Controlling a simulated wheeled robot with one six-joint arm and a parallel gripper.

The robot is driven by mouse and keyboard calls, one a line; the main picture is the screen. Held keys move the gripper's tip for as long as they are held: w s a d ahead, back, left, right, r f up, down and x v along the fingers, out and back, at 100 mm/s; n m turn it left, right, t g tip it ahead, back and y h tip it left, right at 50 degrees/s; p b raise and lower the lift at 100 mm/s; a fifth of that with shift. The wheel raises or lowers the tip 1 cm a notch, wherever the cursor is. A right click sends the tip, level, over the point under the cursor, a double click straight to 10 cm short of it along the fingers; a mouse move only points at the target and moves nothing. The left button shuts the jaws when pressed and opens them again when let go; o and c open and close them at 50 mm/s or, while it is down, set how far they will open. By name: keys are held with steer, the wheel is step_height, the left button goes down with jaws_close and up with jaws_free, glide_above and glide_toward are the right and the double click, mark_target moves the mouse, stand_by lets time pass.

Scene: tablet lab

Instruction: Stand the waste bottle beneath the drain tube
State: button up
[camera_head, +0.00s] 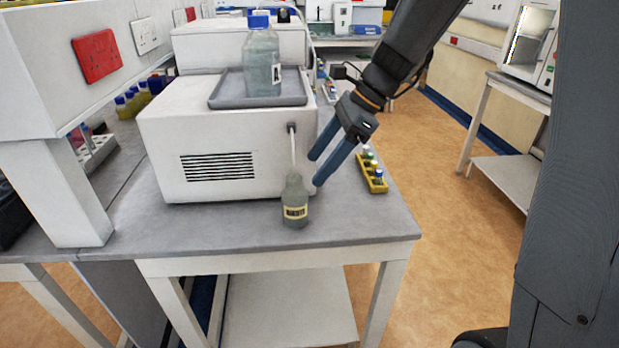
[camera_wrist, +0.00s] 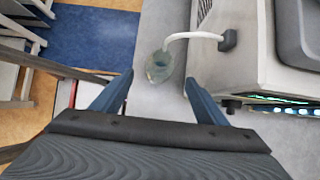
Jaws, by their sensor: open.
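The waste bottle (camera_head: 295,205), grey and translucent with a dark and yellow label, stands upright on the bench near its front edge. The white drain tube (camera_head: 292,148) comes from the side of the white instrument (camera_head: 218,150) and hangs down to the bottle's neck. In the wrist view the drain tube (camera_wrist: 190,37) curves over to the mouth of the waste bottle (camera_wrist: 160,67); whether its end is inside the mouth is hard to tell. My gripper (camera_head: 313,172) is open and empty, its blue fingers just right of the bottle and apart from it. It also shows in the wrist view (camera_wrist: 160,82).
A clear bottle with a blue cap (camera_head: 262,55) stands in a grey tray (camera_head: 225,93) on top of the instrument. A yellow rack of small vials (camera_head: 374,178) is on the bench at the right. The bench's front right corner (camera_head: 370,225) is clear.

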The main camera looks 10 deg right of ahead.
steer(key=s+d+f+n+h, duration=0.3)
steer(key=s+d+f+n, duration=0.1)
steer(key=s+n, duration=0.3)
steer(key=s+d+f+n+t+h, duration=0.1)
steer(key=s+d+f+n+h, duration=0.2)
steer(key=s+d+f+n, duration=0.2)
steer(key=s+f+n, duration=0.1)
steer(key=s+n, duration=0.2)
steer(key=n, duration=0.3)
steer(key=shift+h, duration=0.3)
